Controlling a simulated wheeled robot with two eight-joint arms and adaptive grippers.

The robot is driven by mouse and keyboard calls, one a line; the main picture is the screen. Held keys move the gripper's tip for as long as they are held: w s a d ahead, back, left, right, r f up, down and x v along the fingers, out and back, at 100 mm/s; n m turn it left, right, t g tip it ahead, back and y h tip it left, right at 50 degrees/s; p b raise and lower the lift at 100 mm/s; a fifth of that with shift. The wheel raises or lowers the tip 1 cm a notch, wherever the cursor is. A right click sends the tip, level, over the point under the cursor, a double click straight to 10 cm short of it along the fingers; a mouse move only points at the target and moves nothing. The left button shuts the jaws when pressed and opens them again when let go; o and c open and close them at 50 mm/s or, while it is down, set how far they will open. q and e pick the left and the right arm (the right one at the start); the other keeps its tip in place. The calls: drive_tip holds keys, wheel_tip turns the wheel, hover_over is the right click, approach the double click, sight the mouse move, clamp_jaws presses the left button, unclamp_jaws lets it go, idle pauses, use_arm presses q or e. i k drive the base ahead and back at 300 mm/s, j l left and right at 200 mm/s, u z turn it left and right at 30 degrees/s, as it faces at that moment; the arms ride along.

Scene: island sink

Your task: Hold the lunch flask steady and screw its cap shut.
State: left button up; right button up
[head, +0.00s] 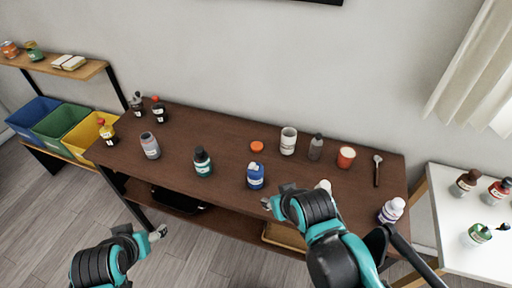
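A short blue container with a pale label (255,176) stands upright near the front edge of the brown table; it looks like the lunch flask, though this is too small to be certain. A flat orange disc, probably its cap (257,146), lies on the table just behind it, apart from it. My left gripper (160,233) is in front of the table at lower left, away from the containers. My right gripper (267,204) is near the front edge, closer to the viewer than the blue container and apparently not touching it. Their finger openings are not clear.
On the brown table (225,130), a teal bottle (203,163) and a grey-blue can (150,146) stand left. A white mug (288,141), grey bottle (316,148), orange cup (346,157) and spoon (377,171) are right. A white bottle (391,211) stands at the right corner.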

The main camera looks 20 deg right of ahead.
sight(149, 143)
drive_tip(key=i+j+z, duration=0.1)
drive_tip(key=i+z, duration=0.3)
drive_tip(key=i+j+z, duration=0.2)
drive_tip(key=i+z, duration=0.2)
drive_tip(key=i+j+z, duration=0.4)
drive_tip(key=k+l, duration=0.05)
drive_tip(key=l, duration=0.05)
